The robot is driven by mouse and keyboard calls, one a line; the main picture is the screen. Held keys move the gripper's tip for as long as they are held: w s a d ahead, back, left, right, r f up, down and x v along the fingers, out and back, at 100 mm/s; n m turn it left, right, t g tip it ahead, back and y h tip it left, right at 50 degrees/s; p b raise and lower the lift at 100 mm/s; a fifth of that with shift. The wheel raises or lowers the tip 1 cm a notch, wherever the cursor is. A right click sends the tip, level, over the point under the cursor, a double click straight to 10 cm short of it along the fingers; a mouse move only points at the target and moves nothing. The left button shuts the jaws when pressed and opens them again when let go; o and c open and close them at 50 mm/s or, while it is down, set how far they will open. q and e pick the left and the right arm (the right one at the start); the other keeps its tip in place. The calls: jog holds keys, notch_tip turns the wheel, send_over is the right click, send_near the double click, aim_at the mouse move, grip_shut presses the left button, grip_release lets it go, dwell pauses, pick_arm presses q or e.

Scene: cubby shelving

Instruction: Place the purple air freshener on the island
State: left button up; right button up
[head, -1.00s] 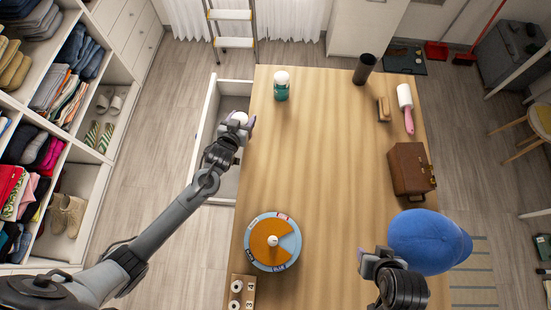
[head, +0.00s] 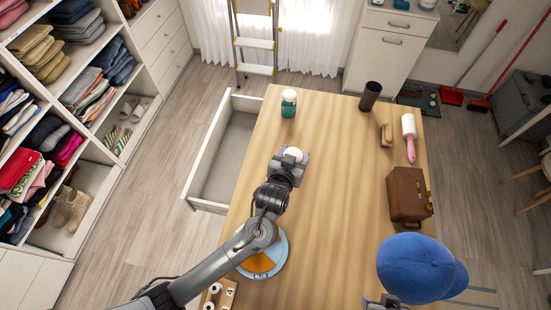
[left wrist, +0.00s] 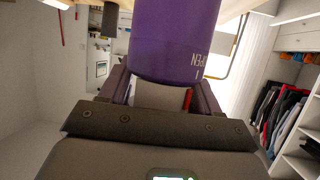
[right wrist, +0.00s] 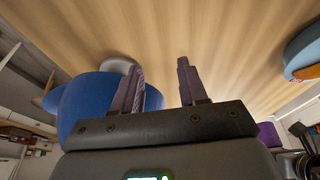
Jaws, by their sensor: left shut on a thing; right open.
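The purple air freshener (left wrist: 170,40) fills the top of the left wrist view, with pale lettering on its side. My left gripper (left wrist: 160,95) is shut on it. In the head view, my left gripper (head: 290,160) is over the wooden top of the island (head: 340,180), and only a white top of the air freshener (head: 293,154) shows between the fingers. I cannot tell its height above the surface. My right gripper (right wrist: 160,68) is open and empty near the blue cap; in the head view it is mostly hidden behind the cap.
A green jar (head: 288,104), dark cylinder (head: 370,96), brush (head: 386,135), lint roller (head: 409,138), brown case (head: 408,195), blue cap (head: 415,268) and round orange-blue object (head: 263,262) stand around the island top. Its middle is clear. An open drawer (head: 222,150) juts out left.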

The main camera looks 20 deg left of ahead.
pick_arm(q)
jog(key=shift+w+a+f, duration=0.6)
jog(key=shift+a+f, duration=0.6)
jog(key=shift+f, duration=0.25)
jog(key=shift+w+a+f, duration=0.6)
jog(key=shift+a+f, duration=0.6)
jog(key=shift+f, duration=0.3)
jog(key=shift+w+a+f, duration=0.6)
jog(key=shift+a+f, duration=0.6)
jog(key=shift+f, duration=0.25)
jog(key=shift+f, duration=0.15)
jog(key=o, duration=1.2)
